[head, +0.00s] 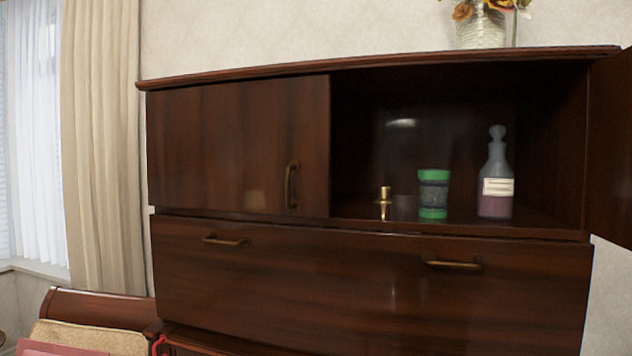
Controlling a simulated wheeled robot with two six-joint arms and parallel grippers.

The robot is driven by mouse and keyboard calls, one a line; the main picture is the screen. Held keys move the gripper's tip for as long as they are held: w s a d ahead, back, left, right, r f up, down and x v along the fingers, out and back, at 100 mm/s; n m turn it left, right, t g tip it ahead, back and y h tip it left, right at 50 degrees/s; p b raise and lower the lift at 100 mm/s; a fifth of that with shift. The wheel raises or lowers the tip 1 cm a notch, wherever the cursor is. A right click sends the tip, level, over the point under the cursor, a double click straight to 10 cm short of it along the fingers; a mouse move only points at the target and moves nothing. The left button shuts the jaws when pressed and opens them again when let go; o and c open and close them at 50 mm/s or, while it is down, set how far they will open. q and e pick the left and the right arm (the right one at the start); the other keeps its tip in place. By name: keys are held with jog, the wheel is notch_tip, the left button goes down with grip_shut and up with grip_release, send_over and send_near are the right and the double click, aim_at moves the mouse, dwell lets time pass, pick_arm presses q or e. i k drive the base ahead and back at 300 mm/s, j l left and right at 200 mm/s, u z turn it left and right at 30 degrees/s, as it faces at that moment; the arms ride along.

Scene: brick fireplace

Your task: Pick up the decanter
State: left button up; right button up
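The decanter (496,184) is a bluish glass bottle with a round stopper, a pale label and purplish contents in its lower part. It stands upright at the right side of the open upper compartment of the dark wooden cabinet (370,285). Neither of my grippers shows in the head view.
A green-capped jar (433,194) and a small brass item (384,203) stand left of the decanter on the same shelf. The open door (612,150) sticks out at the right. The left door (240,150) is closed. A chair (90,315) stands low at left.

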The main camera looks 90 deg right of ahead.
aim_at(496, 179)
jog(key=i+z, duration=0.1)
jog(key=z, duration=2.2)
jog(key=l+z, duration=0.1)
jog(key=z, duration=0.35)
jog(key=l+z, duration=0.1)
jog(key=z, duration=0.8)
